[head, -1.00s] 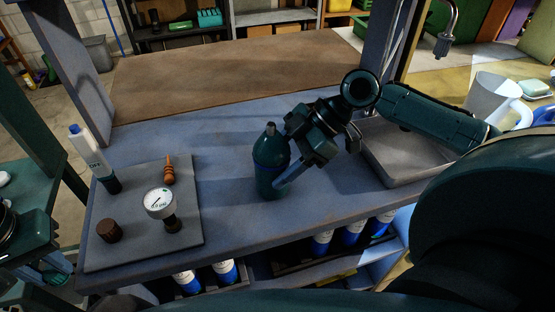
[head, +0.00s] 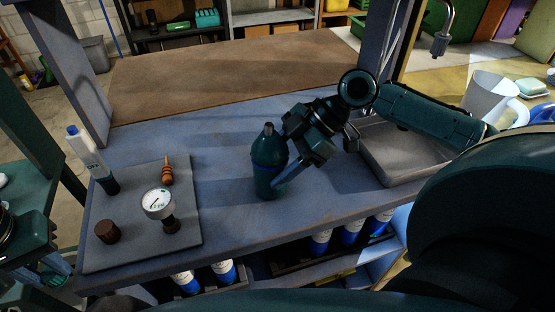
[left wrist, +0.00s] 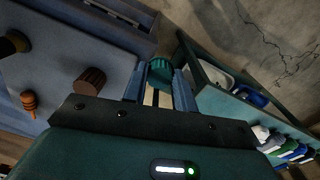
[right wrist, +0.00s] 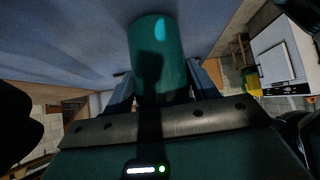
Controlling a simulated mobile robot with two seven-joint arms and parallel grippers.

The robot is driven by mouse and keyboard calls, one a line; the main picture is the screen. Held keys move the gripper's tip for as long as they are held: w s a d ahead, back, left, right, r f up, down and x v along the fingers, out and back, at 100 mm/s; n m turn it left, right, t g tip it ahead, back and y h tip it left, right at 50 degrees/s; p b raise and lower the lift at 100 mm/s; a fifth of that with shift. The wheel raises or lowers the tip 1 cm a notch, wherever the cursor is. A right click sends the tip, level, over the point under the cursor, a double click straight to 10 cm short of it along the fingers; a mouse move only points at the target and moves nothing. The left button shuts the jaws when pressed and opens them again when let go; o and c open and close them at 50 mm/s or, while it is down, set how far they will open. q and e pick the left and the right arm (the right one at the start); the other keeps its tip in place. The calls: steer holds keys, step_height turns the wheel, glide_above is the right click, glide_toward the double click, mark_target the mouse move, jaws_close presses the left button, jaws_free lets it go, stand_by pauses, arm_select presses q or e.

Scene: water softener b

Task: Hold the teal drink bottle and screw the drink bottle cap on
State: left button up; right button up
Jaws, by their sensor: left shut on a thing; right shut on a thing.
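The teal drink bottle (head: 268,152) is upright over the bench, its narrow top bare. My right gripper (head: 279,182) is shut on its side, coming from the right; the bottle body also fills the jaws in the right wrist view (right wrist: 158,55). I cannot tell whether its base touches the bench. A ribbed teal cap (left wrist: 160,71) shows between the fingertips of my left gripper (left wrist: 161,80), which is shut on it. In the head view, the left arm is dark at the far left edge, and the cap cannot be made out there.
A grey board (head: 130,238) on the bench's left bears a brown knob (head: 108,231), a pressure gauge (head: 158,204), an orange-brown turned piece (head: 167,171) and a white-and-dark bottle (head: 91,160). A sink basin (head: 398,165) lies right of the bottle. The bench between board and bottle is clear.

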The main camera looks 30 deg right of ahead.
steer(key=shift+f, duration=0.1)
steer(key=o, duration=1.5)
steer(key=shift+c, duration=0.2)
steer(key=v, duration=1.2)
